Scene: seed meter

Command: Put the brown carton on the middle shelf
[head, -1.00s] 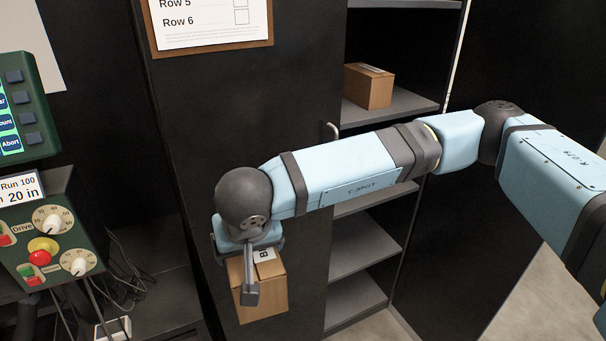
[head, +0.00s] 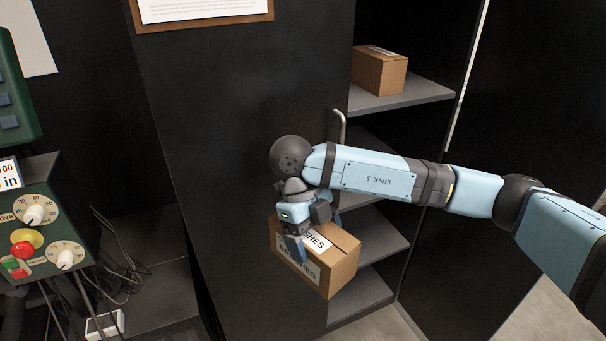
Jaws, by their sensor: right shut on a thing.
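My right gripper (head: 308,232) is shut on a brown carton (head: 340,262) with white labels, whose printing is partly covered by the fingers. The carton hangs in front of the dark cabinet panel, left of and before the open shelves. A second brown carton (head: 381,70) sits on an upper shelf (head: 415,92). Below it, another grey shelf (head: 385,236) shows behind and under my right arm; part of the shelving between is hidden by the arm. A lower shelf (head: 362,296) lies beneath. My left gripper is not in view.
A metal handle (head: 339,128) stands out at the edge of the cabinet panel near my right wrist. A green control box (head: 40,215) with dials and a red button is at the left. Cables (head: 105,265) hang beside it.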

